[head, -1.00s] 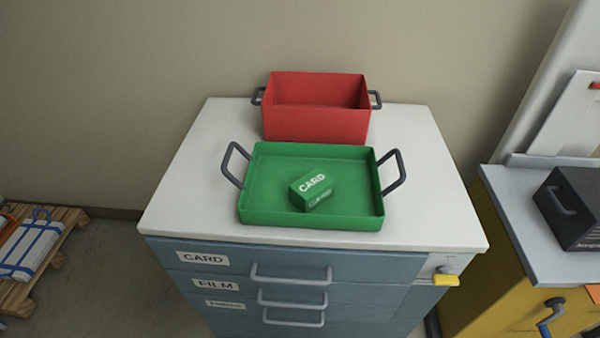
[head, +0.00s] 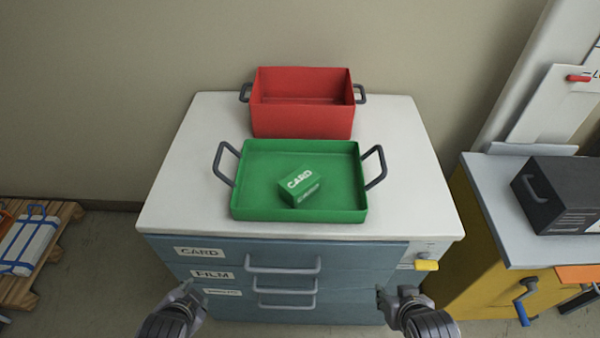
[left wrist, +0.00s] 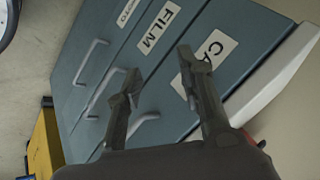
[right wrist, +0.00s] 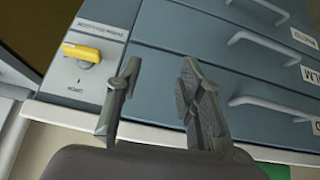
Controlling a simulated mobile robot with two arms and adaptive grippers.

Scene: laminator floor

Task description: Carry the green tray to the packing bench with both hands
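The green tray (head: 240,207) sits on the white top of the drawer cabinet, near its front edge. It has a grey handle at each side and holds a green box marked CARD (head: 300,186). My left gripper (head: 187,290) is low in front of the cabinet, below the tray; in the left wrist view its fingers (left wrist: 158,72) are apart with nothing between them. My right gripper (head: 393,291) is in front of the drawers at the right; in the right wrist view its fingers (right wrist: 158,75) are apart and empty. Neither touches the tray.
A red bin (head: 302,122) with side handles stands right behind the tray. The cabinet (head: 340,255) has protruding drawer handles and a yellow knob (head: 426,265). A yellow machine (head: 455,240) stands at the right, a wooden pallet (head: 50,225) at the left.

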